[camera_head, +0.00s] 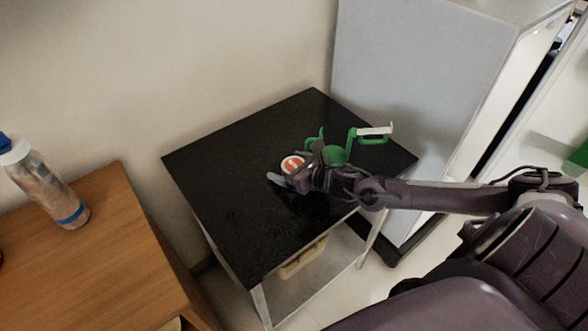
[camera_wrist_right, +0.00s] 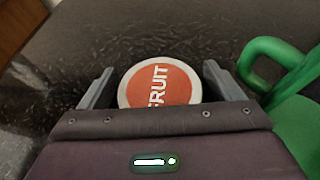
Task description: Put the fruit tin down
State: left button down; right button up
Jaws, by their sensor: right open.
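The fruit tin (camera_head: 291,163) is a small round tin with a red and white lid. It stands on the black top of the small table (camera_head: 240,150). In the right wrist view its lid (camera_wrist_right: 160,85) reads "FRUIT" and lies between the two finger pads of my right gripper (camera_wrist_right: 155,88). My right gripper (camera_head: 283,172) is open around the tin, with a gap visible beside the lid, clearest on the left. The lower part of the tin is hidden by the gripper body. My left gripper is not in view.
A green watering can (camera_head: 337,154) with a white-topped handle stands close to the right of my gripper; its green handle (camera_wrist_right: 272,58) is near the right finger. A grey cabinet (camera_head: 410,80) stands behind. A bottle (camera_head: 45,185) stands on a wooden table (camera_head: 90,270). The black top's left side is clear.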

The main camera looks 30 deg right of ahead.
jog(key=shift+c, duration=0.4)
jog(key=c, duration=1.2)
jog(key=shift+r, duration=0.1)
